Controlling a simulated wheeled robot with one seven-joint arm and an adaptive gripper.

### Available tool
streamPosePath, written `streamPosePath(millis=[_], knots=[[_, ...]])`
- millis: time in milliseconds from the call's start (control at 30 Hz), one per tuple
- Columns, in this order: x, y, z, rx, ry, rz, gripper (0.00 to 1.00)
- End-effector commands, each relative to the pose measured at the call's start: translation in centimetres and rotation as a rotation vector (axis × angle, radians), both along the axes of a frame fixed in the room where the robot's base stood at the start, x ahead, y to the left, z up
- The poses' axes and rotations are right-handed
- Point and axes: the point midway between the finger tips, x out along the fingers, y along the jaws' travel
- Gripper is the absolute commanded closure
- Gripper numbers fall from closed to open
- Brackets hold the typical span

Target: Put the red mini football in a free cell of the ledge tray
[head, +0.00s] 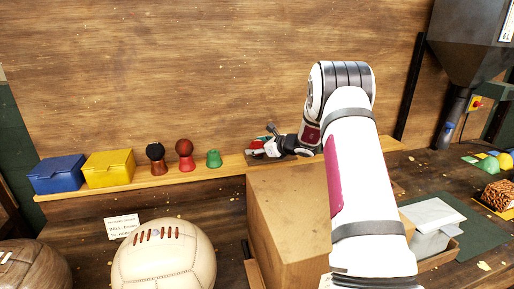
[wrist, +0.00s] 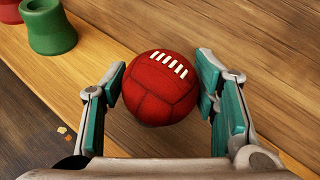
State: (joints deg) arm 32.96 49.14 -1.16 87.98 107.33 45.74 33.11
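The red mini football (wrist: 160,88), with white lacing, sits between the two fingers of my gripper (wrist: 160,95) in the wrist view, over the pale wooden ledge (wrist: 95,65). The fingers stand apart on either side of it. A thin gap shows at the left finger; the right pad is very close to the ball, and contact is unclear. In the head view the football (head: 257,144) is a small red patch, partly hidden by my gripper (head: 262,150) at the ledge. A dark flat piece shows under my wrist; I cannot tell whether it is the ledge tray, and no cells are visible.
A green cup-shaped stand (head: 213,159), red ball (head: 184,147), black ball (head: 155,151), yellow box (head: 109,168) and blue box (head: 56,174) line the ledge leftward. A large cardboard box (head: 270,215) stands in front. The wooden wall (head: 180,70) rises close behind.

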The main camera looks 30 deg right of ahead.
Motion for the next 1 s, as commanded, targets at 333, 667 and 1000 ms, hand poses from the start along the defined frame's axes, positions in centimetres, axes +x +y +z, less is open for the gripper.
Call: streamPosePath(millis=[333,667,1000], knots=[[0.0,0.0,0.0,0.000,0.000,0.001,0.28],[-3.1,-0.8,1.6,-0.001,-0.001,-0.002,0.28],[-9.0,-2.2,4.1,-0.001,-0.001,-0.002,0.28]])
